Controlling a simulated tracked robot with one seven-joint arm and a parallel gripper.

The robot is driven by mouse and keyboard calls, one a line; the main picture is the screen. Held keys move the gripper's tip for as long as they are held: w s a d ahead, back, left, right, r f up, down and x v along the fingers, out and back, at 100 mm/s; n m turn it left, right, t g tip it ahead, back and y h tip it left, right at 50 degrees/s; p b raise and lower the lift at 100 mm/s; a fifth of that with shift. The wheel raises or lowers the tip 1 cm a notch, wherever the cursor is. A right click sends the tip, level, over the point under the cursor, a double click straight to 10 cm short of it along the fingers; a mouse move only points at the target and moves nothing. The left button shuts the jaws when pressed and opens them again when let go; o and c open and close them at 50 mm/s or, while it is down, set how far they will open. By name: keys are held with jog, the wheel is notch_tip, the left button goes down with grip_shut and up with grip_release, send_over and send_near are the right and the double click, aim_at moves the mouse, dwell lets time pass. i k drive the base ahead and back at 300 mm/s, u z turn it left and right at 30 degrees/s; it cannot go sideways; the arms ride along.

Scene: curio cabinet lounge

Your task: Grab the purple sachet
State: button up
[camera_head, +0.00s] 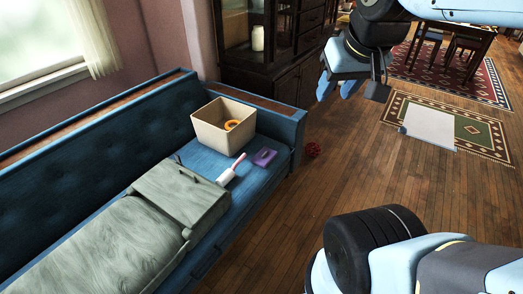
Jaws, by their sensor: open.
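The purple sachet (264,157) lies flat on the blue sofa seat, near its front edge at the right end. It is a small dark purple square with a lighter mark on it. My gripper (342,92) hangs at the upper right, over the wood floor. It is well apart from the sachet, to its right and higher in the picture. Its light blue fingers point down, and I see nothing between them.
A beige box (207,134) with an orange ring (232,125) stands behind the sachet. A pink and white object (231,170) lies left of it, beside a grey-green case (180,190). A red ball (313,150) is on the floor. The sofa arm (299,127) rises nearby.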

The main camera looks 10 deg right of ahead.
aim_at(265, 156)
jog(key=z, duration=0.1)
jog(key=i, duration=1)
jog(key=u, duration=0.1)
